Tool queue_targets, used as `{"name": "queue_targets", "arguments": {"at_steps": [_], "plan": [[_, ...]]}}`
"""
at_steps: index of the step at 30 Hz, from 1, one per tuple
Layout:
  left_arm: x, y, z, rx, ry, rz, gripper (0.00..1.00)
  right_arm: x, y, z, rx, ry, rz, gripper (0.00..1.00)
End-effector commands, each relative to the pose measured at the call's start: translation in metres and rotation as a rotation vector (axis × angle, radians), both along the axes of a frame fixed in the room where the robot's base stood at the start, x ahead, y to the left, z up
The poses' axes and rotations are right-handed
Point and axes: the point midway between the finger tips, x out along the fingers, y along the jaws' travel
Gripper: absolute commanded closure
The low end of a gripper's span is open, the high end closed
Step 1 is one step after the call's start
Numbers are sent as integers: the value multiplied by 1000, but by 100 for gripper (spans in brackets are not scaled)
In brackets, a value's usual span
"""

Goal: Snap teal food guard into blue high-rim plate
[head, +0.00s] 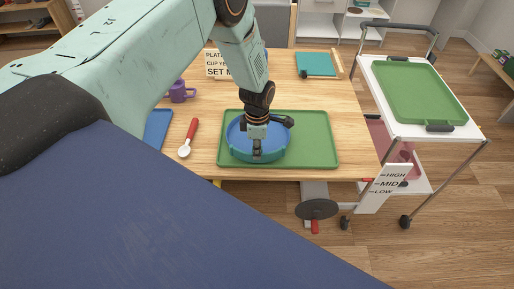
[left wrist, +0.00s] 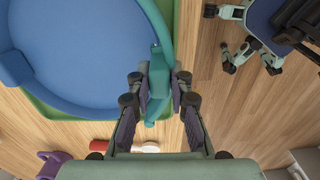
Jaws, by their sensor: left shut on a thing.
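The blue high-rim plate (head: 240,139) lies on a green tray (head: 328,160) on the wooden table; its blue inside fills the left of the left wrist view (left wrist: 80,50). The teal food guard (left wrist: 162,22) is a curved strip along the plate's rim on the right of that view. My left gripper (left wrist: 159,88) is shut on the guard's tab, at the plate's near edge; in the head view the gripper (head: 257,153) points down there. I cannot tell whether the guard is seated on the rim or just above it. My right gripper is out of view.
A spoon with a red handle (head: 193,128) and a purple mug (head: 181,92) are left of the tray. A teal book-like item (head: 316,64) lies at the back. A cart with another green tray (head: 415,90) stands right. A crank wheel (head: 316,208) hangs below the table's front edge.

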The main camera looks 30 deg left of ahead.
Motion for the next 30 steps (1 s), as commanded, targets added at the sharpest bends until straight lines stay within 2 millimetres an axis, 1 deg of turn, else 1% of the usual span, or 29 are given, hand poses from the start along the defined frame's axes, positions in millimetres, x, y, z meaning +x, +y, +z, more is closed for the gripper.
{"name": "queue_targets", "arguments": {"at_steps": [4, 5, 13, 23, 26, 30], "plan": [[0, 0, 0, 0, -1, 0, 100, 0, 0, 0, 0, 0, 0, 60], [0, 0, 0, 0, -1, 0, 78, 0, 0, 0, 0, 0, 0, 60], [0, 0, 0, 0, 0, 0, 55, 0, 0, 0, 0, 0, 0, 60], [0, 0, 1, -1, -1, 1, 54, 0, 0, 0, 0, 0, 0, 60], [1, 0, 10, -1, -3, 1, 54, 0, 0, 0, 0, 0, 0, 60], [1, 0, 33, -1, -5, 1, 54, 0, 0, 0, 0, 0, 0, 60]]}}
